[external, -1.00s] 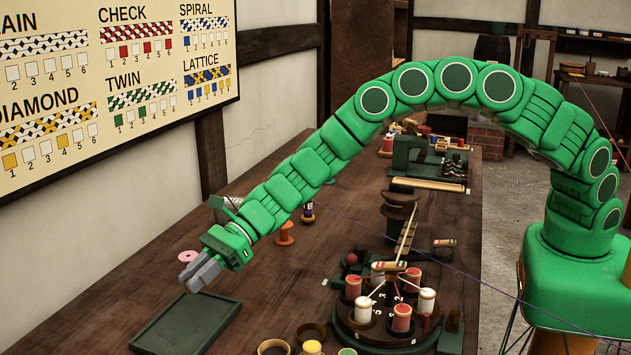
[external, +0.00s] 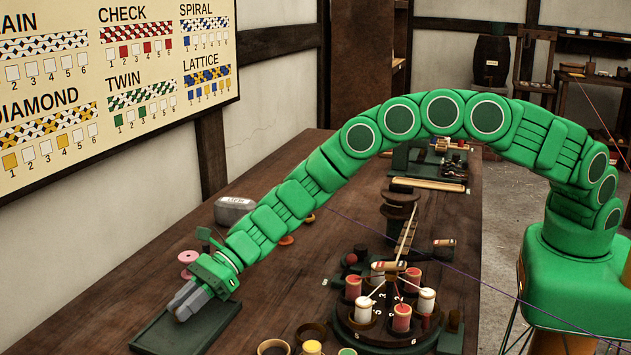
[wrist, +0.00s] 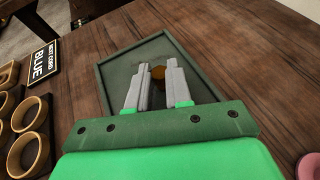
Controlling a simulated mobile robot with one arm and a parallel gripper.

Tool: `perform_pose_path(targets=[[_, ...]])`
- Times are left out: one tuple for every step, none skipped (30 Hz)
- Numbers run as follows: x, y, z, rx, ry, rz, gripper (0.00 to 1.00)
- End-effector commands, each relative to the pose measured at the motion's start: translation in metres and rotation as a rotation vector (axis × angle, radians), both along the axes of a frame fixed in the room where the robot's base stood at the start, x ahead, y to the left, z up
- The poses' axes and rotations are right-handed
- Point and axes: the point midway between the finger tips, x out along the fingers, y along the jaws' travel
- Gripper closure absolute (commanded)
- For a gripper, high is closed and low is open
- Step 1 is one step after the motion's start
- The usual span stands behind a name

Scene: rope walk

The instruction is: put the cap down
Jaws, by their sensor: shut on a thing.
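My gripper (external: 185,308) points down over the far part of a shallow dark green tray (external: 212,330). In the wrist view, my gripper (wrist: 158,78) has its two grey fingers a small gap apart. A small round brown thing, seemingly the cap (wrist: 158,72), sits between the fingertips, and the gripper is shut on it. The fingers hide much of the cap, and it cannot be made out in the external view. The tray (wrist: 112,72) lies beneath the fingers in the wrist view; whether the cap touches its floor I cannot tell.
A round stand (external: 375,338) with several bobbins is to the right. Wooden rings (wrist: 22,152) and a BLUE sign (wrist: 44,62) are left in the wrist view. The tray's visible floor looks bare.

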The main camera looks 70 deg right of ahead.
Motion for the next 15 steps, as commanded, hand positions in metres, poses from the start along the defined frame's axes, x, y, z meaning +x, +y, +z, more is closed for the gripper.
perform_pose_path(targets=[[-0.0001,-0.0002,-0.0044,-0.001,0.0,0.0,1.0],[0.0,-0.0004,-0.0056,-0.001,-0.001,-0.001,1.0],[0.0002,-0.0006,-0.0063,-0.001,-0.001,-0.001,1.0],[0.0003,-0.0006,-0.0063,-0.001,-0.001,-0.001,1.0],[0.0004,-0.0006,-0.006,-0.002,-0.002,0.0,1.0],[0.0003,-0.0005,-0.0058,-0.002,-0.002,0.0,1.0],[0.0003,-0.0005,-0.0057,-0.002,-0.002,0.0,1.0],[0.0004,-0.0005,-0.0056,-0.001,-0.002,0.0,1.0],[0.0003,-0.0004,-0.0056,-0.001,-0.002,0.0,1.0],[0.0003,-0.0005,-0.0059,-0.002,-0.002,0.0,1.0],[0.0003,-0.0005,-0.0065,-0.002,-0.002,0.0,1.0],[0.0002,-0.0004,-0.0076,-0.002,-0.002,0.0,1.0],[0.0002,-0.0005,-0.0084,-0.002,-0.002,0.0,1.0],[0.0003,-0.0005,-0.0087,-0.002,-0.002,0.0,0.79],[0.0004,-0.0005,-0.0083,-0.002,-0.002,0.0,0.73]])
